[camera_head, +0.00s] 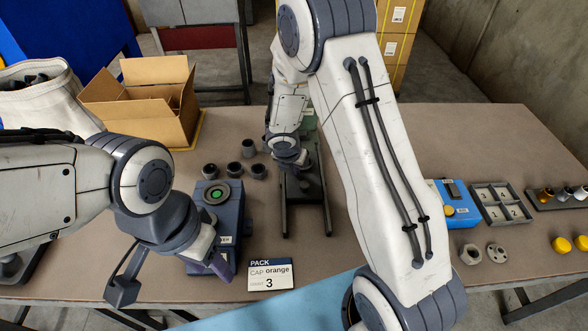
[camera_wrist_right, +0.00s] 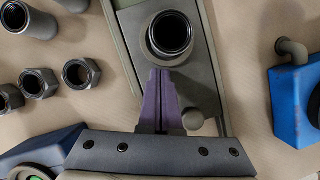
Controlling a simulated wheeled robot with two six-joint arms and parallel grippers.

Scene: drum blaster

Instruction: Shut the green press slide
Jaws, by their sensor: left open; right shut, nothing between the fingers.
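The green press (camera_head: 308,122) stands past the middle of the table, largely hidden behind my right arm in the head view. Its grey-green frame and slide (camera_wrist_right: 205,50) show from above in the right wrist view. A dark hollow cylinder (camera_wrist_right: 170,36) stands on it. My right gripper (camera_wrist_right: 160,108) is shut and empty, its purple fingers at the near side of the cylinder; I cannot tell whether they touch. My left gripper (camera_head: 216,264) is open and empty at the near left, beside a blue-grey device. How far the slide is out is unclear.
The blue-grey device (camera_head: 216,195) has a green button. Several dark nuts and sleeves (camera_head: 232,170) lie left of the press. A card (camera_head: 274,275) reads PACK CAP orange 3. A cardboard box (camera_head: 145,105) stands back left; a blue box (camera_head: 452,203) and tray (camera_head: 500,204) stand right.

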